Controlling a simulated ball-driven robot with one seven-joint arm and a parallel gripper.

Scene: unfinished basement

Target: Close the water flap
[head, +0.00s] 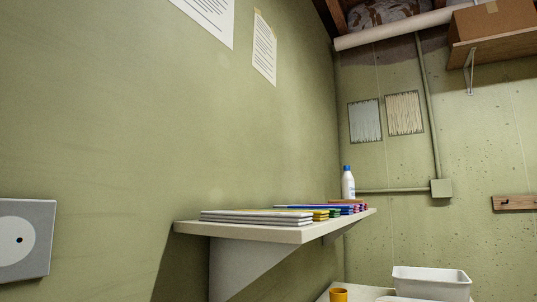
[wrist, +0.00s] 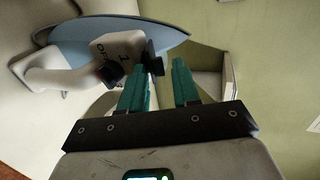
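My gripper (wrist: 158,82) shows in the wrist view with two teal fingers. They are apart, with nothing held between them. The gripper is not in the head view. No part is clearly recognisable as the water flap. A grey square wall plate (head: 46,215) with a pale round face and a dark centre dot is cut off by the left edge of the head view. I cannot tell whether it belongs to the flap. A blue-grey curved panel (wrist: 172,39) and pale rounded parts lie beyond the fingers in the wrist view; I cannot tell what they are.
A wall shelf (head: 290,235) holds stacked papers (head: 255,217), coloured items and a white bottle (head: 348,183). A white tub (head: 431,283) and a yellow cup (head: 338,295) stand low at right. A cardboard box (head: 492,18) sits on a high shelf. The green wall between plate and shelf is bare.

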